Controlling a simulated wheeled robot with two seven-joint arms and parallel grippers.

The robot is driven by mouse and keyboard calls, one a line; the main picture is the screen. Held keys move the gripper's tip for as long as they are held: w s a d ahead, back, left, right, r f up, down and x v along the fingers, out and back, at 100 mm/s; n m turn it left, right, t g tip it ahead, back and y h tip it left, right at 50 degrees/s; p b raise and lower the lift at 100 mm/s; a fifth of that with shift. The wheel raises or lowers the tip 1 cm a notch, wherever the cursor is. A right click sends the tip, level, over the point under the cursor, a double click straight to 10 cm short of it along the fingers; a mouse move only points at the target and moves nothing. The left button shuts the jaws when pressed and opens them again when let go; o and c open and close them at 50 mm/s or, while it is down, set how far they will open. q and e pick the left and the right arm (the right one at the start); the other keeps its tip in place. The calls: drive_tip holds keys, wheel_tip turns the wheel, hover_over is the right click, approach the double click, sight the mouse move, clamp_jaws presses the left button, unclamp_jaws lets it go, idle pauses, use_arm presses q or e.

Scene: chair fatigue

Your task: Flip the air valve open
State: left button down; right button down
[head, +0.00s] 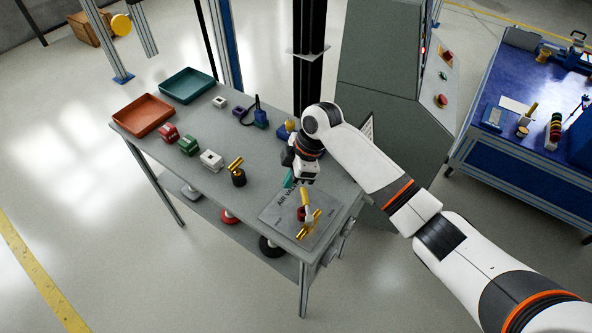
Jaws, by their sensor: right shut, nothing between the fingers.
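The air valve (308,222) sits on a grey plate (276,215) marked with lettering that begins "AIR" at the near right end of the grey table. It has a brass body and a yellow handle (306,198) that stands up from it. My right gripper (290,182) is shut and empty, just above and behind the valve, over the far edge of the plate. Its fingertips are small and partly dark, and I cannot tell whether they touch the handle. My left gripper is not in view.
An orange tray (143,116) and a teal tray (187,87) stand at the table's far left. Red, green and white blocks and a brass-topped black fitting (238,172) lie along the middle. A grey cabinet (385,100) rises behind. A blue workbench (535,120) is at right.

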sight(306, 203)
drive_tip(key=x, duration=0.5)
drive_tip(key=shift+s+a+f+p, duration=0.1)
drive_tip(key=shift+a+f+p, duration=0.05)
drive_tip(key=shift+f+p, duration=0.15)
drive_tip(key=d, duration=0.1)
drive_tip(key=d+p, duration=0.1)
drive_tip(key=d, duration=0.1)
drive_tip(key=shift+w+d+f+p, duration=0.1)
drive_tip(key=shift+w+d+p, duration=0.15)
drive_tip(key=shift+w+p, duration=0.1)
drive_tip(key=shift+d+f, duration=0.1)
drive_tip(key=shift+d, duration=0.2)
drive_tip(key=shift+a, duration=0.1)
